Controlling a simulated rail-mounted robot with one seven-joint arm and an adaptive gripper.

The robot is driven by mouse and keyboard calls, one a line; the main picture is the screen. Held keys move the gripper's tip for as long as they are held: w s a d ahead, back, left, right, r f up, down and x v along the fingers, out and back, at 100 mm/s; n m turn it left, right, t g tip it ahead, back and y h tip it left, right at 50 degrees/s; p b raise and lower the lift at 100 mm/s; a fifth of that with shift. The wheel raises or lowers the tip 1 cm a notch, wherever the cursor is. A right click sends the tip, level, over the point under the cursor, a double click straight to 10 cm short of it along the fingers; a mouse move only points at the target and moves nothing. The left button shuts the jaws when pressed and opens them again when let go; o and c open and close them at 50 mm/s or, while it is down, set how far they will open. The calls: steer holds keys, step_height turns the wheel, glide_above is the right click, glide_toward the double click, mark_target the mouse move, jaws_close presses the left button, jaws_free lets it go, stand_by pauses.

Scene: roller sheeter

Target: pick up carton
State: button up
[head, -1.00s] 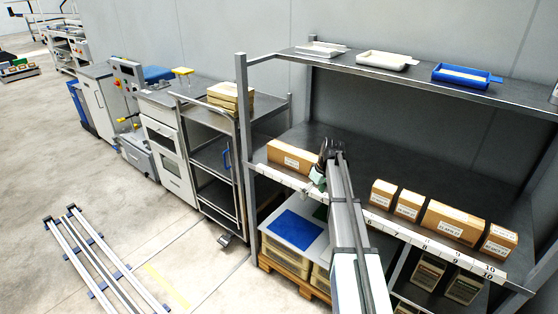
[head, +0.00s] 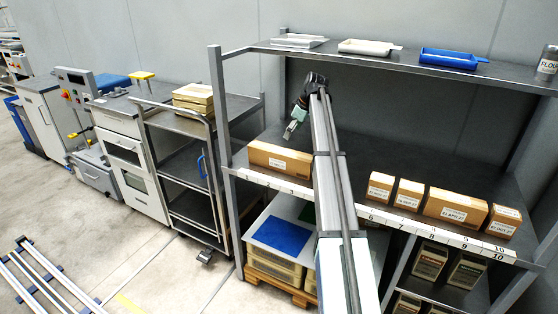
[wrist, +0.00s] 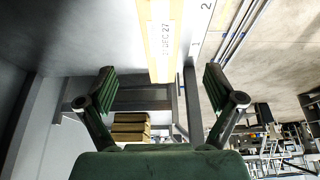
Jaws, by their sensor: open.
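A long brown carton (head: 278,160) with a white label lies at the left end of the shelf's middle deck. It also shows at the top of the wrist view (wrist: 155,65), its label reading partly "DEC 27". My gripper (head: 291,131) is above and behind this carton in the head view. In the wrist view my gripper (wrist: 158,88) is open, with nothing between its fingers, and the carton lies beyond the fingertips. Further right on the deck stand more cartons: a small one (head: 380,187), another small one (head: 408,195), a long one (head: 455,207) and an end one (head: 503,222).
The deck's front edge carries a numbered strip (head: 405,228). The top shelf (head: 340,58) holds white trays and a blue tray (head: 448,59) above the deck. A shelf post (head: 222,150) stands left of the carton. A cart (head: 180,125) stands left of the rack.

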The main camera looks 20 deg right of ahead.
mark_target(283, 151)
steer(key=p+x, duration=0.1)
steer(key=x, duration=0.7)
steer(key=shift+w+a+f+p, duration=0.1)
steer(key=shift+f+p, duration=0.1)
steer(key=shift+p, duration=0.15)
steer(key=shift+p+x, duration=1)
steer(key=shift+x, duration=1.65)
steer(key=c, duration=1.7)
